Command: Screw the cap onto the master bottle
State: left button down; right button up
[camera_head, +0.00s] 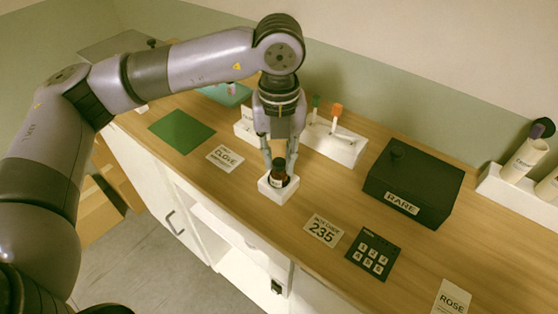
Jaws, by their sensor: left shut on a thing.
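The master bottle (278,178), small, dark brown and with a pale label, stands upright in a white square holder (266,190) near the counter's front edge. My left gripper (279,160) points down over it, with its two fingers on either side of the bottle's top. It is shut on a small dark piece there, which looks like the cap. The fingers hide much of it, and I cannot tell whether its thread is engaged. My right gripper is not in view.
A black box marked RARE (413,185) stands to the right, with a keypad (372,254) and a card reading 235 (324,231) in front. A white rack (335,146) with colored-top sticks is behind. A CLOVE card (225,158) and green mat (181,131) lie left.

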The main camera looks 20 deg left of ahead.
pick_arm(q)
jog(key=m+b, duration=0.3)
jog(key=m, duration=0.2)
jog(key=shift+f+m, duration=0.15)
jog(key=shift+m, duration=0.25)
jog(key=m+b, duration=0.1)
jog(key=m, duration=0.2)
jog(key=shift+m+b, duration=0.4)
jog(key=shift+m, duration=0.4)
jog(key=c, duration=1.5)
grip_release()
